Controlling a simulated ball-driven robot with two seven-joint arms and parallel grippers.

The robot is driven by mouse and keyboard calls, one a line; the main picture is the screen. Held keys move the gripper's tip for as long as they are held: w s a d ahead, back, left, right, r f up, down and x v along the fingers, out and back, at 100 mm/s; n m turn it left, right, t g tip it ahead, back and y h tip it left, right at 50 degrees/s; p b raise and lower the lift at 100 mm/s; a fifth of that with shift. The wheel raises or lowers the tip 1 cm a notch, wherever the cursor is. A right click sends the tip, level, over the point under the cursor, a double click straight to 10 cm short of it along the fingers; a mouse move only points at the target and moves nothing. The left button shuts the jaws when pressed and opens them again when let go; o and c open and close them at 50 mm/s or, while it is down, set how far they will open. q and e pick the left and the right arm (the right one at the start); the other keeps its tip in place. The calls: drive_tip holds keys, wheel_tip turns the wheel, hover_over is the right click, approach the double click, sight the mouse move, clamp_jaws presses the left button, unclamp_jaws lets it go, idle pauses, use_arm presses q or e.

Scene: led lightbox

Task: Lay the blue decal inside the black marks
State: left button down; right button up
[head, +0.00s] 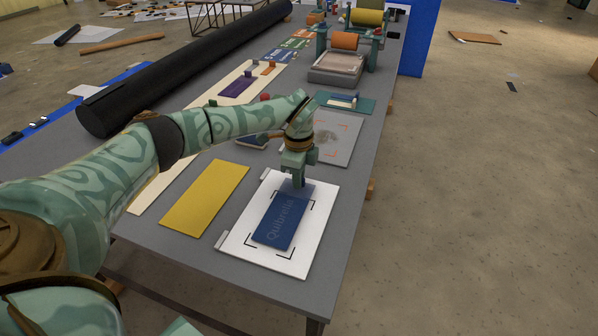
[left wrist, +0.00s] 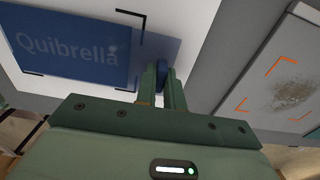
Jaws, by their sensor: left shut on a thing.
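The blue decal (head: 279,221) bears the word "Quibrella" and is over the white panel (head: 238,243), among the black corner marks (head: 249,252). In the left wrist view the decal (left wrist: 75,52) shows at upper left, with black marks (left wrist: 131,15) beyond its right end. I cannot tell whether it lies flat or hovers slightly. A paler bluish strip extends from its far end toward my left gripper (head: 298,184). In the left wrist view the gripper (left wrist: 162,75) has its fingers close together on a small blue piece at that end. My right gripper is out of view.
A yellow sheet (head: 205,197) lies left of the panel. A grey plate with orange marks (head: 340,150) lies beyond it. A roller press (head: 340,62) and a long black roll (head: 180,70) are farther back. The table's right edge is close to the panel.

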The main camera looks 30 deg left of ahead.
use_arm(q)
drive_tip(key=shift+p, duration=0.65)
idle(0.6)
drive_tip(key=shift+f, duration=0.3)
idle(0.4)
drive_tip(key=c, duration=1.4)
unclamp_jaws()
drive_tip(key=shift+c, duration=0.2)
wheel_tip(320, 180, up, 16)
drive_tip(key=p, duration=0.3)
drive_tip(key=shift+r, duration=0.15)
